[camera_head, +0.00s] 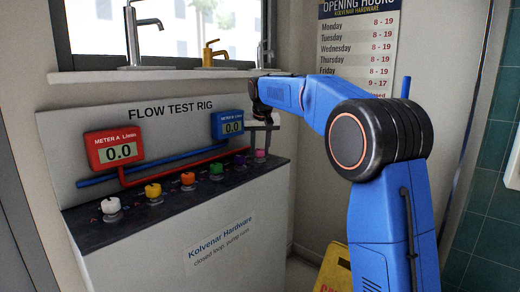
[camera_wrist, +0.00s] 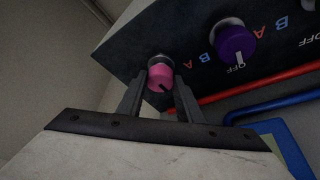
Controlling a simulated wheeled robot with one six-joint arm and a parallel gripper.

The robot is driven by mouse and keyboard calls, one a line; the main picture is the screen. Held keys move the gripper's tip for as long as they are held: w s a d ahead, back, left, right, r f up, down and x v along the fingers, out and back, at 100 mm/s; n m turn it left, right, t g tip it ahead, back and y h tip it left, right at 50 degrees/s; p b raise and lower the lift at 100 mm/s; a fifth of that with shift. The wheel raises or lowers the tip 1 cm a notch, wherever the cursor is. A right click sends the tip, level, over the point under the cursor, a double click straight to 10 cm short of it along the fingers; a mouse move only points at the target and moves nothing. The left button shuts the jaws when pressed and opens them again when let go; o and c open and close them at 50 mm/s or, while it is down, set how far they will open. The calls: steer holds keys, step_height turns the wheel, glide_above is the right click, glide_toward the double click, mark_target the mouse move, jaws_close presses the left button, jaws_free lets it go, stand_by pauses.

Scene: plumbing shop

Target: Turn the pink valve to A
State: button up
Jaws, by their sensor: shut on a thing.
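The pink valve (camera_wrist: 160,76) is a round knob on the dark panel in the wrist view, with a dark pointer mark toward its lower right side. My gripper (camera_wrist: 159,82) is shut on it, one finger on each side. In the head view the pink valve (camera_head: 260,155) is the last knob at the right end of the row, and my gripper (camera_head: 262,136) reaches down to it from above.
A purple knob (camera_wrist: 235,44) sits close beside it, its pointer toward OFF. White (camera_head: 110,205), yellow (camera_head: 153,191), orange (camera_head: 187,179) and green (camera_head: 215,168) knobs continue the row leftward. Red meter A (camera_head: 115,148) and the blue meter (camera_head: 229,124) both read 0.0. Pipes run behind the knobs.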

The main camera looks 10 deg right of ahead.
steer(key=n, duration=0.2)
steer(key=n+y, duration=0.1)
steer(key=n, duration=0.1)
steer(key=n+y, duration=0.1)
steer(key=n, duration=0.1)
steer(key=shift+d, duration=0.25)
steer(key=shift+w+n+g+y, duration=0.1)
steer(key=shift+n+g+y, duration=0.35)
steer(key=shift+n, duration=0.9)
steer(key=shift+w+n+g+y, duration=0.1)
steer(key=shift+n+g+y, duration=0.35)
steer(key=shift+n, duration=0.9)
steer(key=shift+d, duration=0.1)
steer(key=o, duration=1)
steer(key=shift+o, duration=0.2)
steer(key=v, duration=1.7)
steer(key=shift+s, duration=0.2)
